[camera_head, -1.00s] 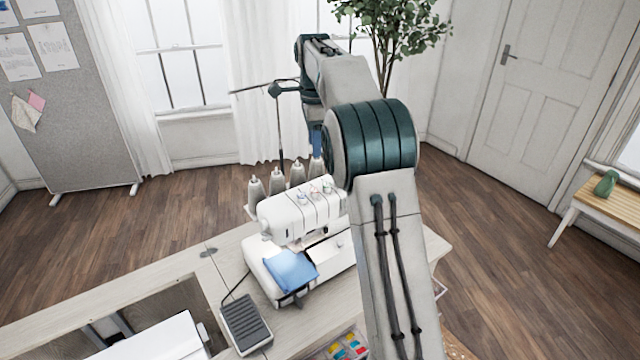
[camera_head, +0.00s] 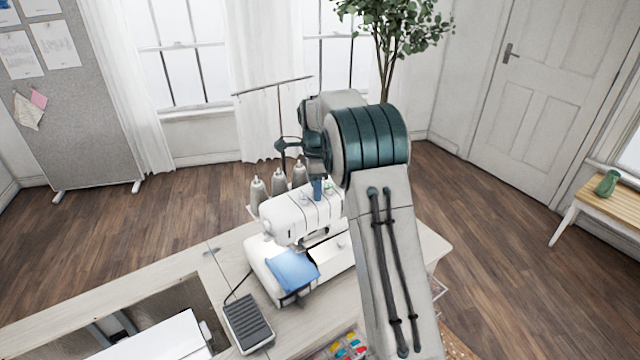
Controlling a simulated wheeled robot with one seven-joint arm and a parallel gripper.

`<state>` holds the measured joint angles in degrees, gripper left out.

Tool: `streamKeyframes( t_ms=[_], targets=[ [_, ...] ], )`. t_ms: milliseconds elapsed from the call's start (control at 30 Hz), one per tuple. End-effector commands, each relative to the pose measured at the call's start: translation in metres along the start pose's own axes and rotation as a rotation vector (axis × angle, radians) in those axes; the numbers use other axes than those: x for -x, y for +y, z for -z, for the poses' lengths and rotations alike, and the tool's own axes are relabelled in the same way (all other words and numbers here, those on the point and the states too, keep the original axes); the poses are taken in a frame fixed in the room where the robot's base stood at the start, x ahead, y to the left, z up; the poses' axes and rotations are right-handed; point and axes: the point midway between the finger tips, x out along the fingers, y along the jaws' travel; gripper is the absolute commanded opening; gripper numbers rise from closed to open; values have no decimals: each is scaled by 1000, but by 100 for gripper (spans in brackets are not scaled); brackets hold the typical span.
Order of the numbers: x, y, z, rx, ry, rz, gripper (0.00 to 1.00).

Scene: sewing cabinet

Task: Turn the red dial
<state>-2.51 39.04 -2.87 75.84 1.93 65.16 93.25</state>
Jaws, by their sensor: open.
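A white overlock sewing machine (camera_head: 285,215) stands on the cabinet top. A row of small dials (camera_head: 304,197) sits along its upper front; they are too small for me to tell surely which is red. My gripper (camera_head: 318,189), seen as a narrow blue piece under the dark green wrist, points down at the row of dials, close over the machine's top. It is open, with nothing seen in it. My arm covers the right end of the machine, and I cannot tell whether the fingers touch a dial.
Grey thread cones (camera_head: 279,180) and a thin thread stand (camera_head: 272,86) rise behind the machine, close to my wrist. Blue cloth (camera_head: 292,270) lies at the machine's front. A grey foot pedal (camera_head: 248,322) lies on the cabinet top (camera_head: 218,268).

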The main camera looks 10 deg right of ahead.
Motion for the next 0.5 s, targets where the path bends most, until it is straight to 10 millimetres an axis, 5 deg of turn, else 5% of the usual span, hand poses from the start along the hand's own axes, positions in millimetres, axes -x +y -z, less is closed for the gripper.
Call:
streamKeyframes(
  t_ms=[333,500],
  targets=[
    [-4,0,1,-2,0,0,41],
    [-4,0,1,-2,0,2,0]
  ],
)
